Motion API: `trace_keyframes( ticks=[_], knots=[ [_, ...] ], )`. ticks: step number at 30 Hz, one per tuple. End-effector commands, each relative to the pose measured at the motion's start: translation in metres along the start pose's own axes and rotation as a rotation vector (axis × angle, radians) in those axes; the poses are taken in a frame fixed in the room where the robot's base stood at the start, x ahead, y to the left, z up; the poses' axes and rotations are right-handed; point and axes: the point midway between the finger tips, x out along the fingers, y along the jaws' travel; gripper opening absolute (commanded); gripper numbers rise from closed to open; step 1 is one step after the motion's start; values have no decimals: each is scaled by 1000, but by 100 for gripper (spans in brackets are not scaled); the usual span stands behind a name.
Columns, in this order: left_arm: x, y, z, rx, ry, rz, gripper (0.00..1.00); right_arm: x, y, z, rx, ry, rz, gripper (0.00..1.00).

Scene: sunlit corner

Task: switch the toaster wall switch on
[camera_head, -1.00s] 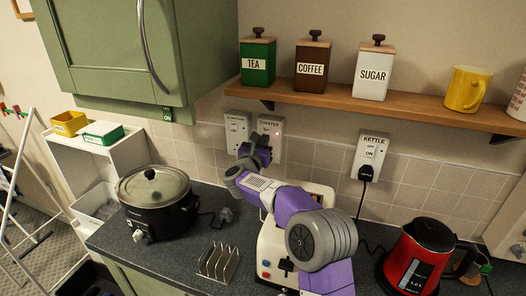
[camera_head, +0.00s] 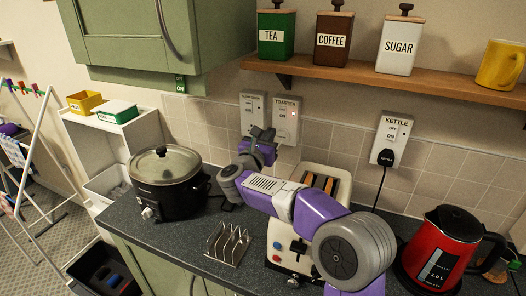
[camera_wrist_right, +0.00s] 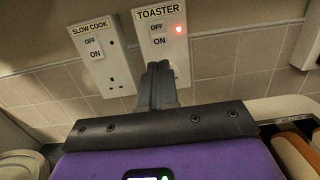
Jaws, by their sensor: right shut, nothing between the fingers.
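The toaster wall switch (camera_head: 286,113) is a pale plate labelled TOASTER, right of the slow cook switch. Its small red light glows; the light also shows on the plate in the right wrist view (camera_wrist_right: 164,22). Its ON and OFF marks show; the rocker's tilt is too small to tell. My right gripper (camera_head: 262,132) is shut and empty, just below and left of the plate's middle in the head view. In the right wrist view the closed fingertips (camera_wrist_right: 158,66) overlap the plate's lower part; I cannot tell whether they touch. My left gripper is out of view.
The slow cook switch (camera_head: 252,108) is close on the left, the kettle switch (camera_head: 391,133) farther right. Below are a slow cooker (camera_head: 170,190), toast rack (camera_head: 228,244), toaster (camera_head: 285,240) holding bread, and red kettle (camera_head: 440,250). A wooden shelf (camera_head: 370,78) runs above.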

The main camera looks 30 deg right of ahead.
Motion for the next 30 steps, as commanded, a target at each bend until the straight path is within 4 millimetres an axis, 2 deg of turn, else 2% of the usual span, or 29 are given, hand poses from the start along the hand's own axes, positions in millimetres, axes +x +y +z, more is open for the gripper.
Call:
trace_keyframes(
  ticks=[3, 9, 26, 30],
  knots=[
    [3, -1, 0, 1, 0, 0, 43, -25, 1, 0, 1, 0, 3, 0],
    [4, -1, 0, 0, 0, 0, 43, -47, 0, 0, 1, 1, 1, 0],
    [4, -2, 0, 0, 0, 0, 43, -52, 0, -1, 0, 2, 0, 0],
    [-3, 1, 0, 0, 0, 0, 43, -51, 0, 7, 0, 2, 0, 0]
  ],
)
